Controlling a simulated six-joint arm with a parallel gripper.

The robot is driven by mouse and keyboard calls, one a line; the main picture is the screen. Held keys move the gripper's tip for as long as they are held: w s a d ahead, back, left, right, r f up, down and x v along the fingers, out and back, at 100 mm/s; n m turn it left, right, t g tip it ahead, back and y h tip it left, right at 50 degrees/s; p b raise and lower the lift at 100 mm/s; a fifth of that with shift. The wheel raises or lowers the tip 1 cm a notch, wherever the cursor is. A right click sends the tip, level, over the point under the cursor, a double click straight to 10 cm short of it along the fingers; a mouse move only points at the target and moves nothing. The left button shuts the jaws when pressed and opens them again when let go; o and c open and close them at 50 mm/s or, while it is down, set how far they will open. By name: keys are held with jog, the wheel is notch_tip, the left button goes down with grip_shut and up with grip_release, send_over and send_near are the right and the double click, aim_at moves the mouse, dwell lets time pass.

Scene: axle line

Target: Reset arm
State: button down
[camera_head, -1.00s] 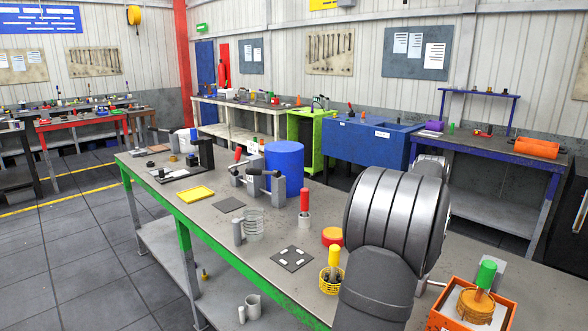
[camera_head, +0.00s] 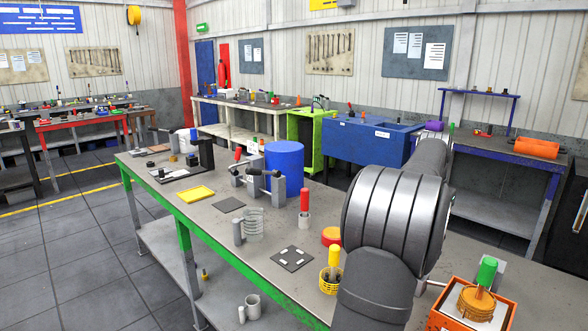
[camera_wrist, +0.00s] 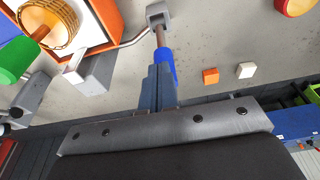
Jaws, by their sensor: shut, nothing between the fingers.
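My gripper (camera_wrist: 161,74) is in the wrist view, its dark blue-grey fingers together and empty. Its tips point at a blue-handled piece (camera_wrist: 168,57) with a brownish rod that runs to a grey block (camera_wrist: 161,14). I cannot tell the gap between them. In the head view my arm fills the right middle, above the green-edged workbench (camera_head: 215,212), and hides my gripper.
An orange box (camera_head: 439,320) with a green-handled part (camera_head: 487,272) is right of my arm. A yellow basket (camera_head: 330,284), a red-orange disc (camera_head: 331,235), a dark plate (camera_head: 293,258) and a blue cylinder (camera_head: 285,168) are left of it.

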jog(key=shift+r, duration=0.75)
notch_tip(320, 180, down, 7)
jog(key=shift+w+d, duration=0.15)
jog(key=shift+r, duration=0.1)
dwell(0.3)
